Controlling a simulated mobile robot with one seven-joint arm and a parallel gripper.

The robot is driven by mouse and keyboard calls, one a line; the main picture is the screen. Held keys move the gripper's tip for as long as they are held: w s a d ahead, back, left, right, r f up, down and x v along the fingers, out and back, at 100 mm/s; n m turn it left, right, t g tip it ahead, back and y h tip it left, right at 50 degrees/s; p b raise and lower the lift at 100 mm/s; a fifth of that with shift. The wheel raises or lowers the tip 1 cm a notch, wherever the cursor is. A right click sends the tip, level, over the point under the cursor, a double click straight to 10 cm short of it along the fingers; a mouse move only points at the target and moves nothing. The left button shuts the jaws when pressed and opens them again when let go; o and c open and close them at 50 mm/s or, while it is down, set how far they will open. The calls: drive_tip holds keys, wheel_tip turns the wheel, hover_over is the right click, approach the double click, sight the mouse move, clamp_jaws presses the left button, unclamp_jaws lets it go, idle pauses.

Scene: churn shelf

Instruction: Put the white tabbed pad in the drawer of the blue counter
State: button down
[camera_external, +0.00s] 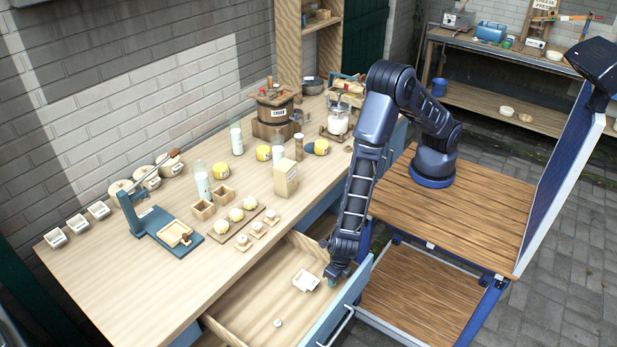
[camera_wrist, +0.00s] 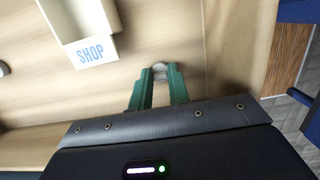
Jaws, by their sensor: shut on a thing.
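My gripper (camera_external: 332,278) reaches down into the open drawer (camera_external: 252,308) of the blue counter, near its front right side. In the wrist view its teal fingers (camera_wrist: 160,72) are shut on a small pale, rounded piece (camera_wrist: 159,67), which I take to be the white tabbed pad. Only its end shows between the fingertips. Its tab cannot be made out. Whether it touches the drawer floor cannot be told.
A white open box marked SHOP (camera_wrist: 97,50) lies in the drawer beside my gripper; it also shows outside (camera_external: 305,281). A small pale round thing (camera_external: 278,322) lies nearer the front. The drawer floor is otherwise mostly clear. The countertop (camera_external: 115,272) holds jars, boxes and a blue press.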

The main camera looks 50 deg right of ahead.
sight(338, 287)
drive_tip(key=c, duration=1.3)
unclamp_jaws()
drive_tip(key=shift+f, duration=0.1)
drive_tip(key=r, duration=0.4)
drive_tip(key=s+r, duration=0.1)
drive_tip(key=r, duration=0.7)
drive_tip(key=shift+s, duration=0.4)
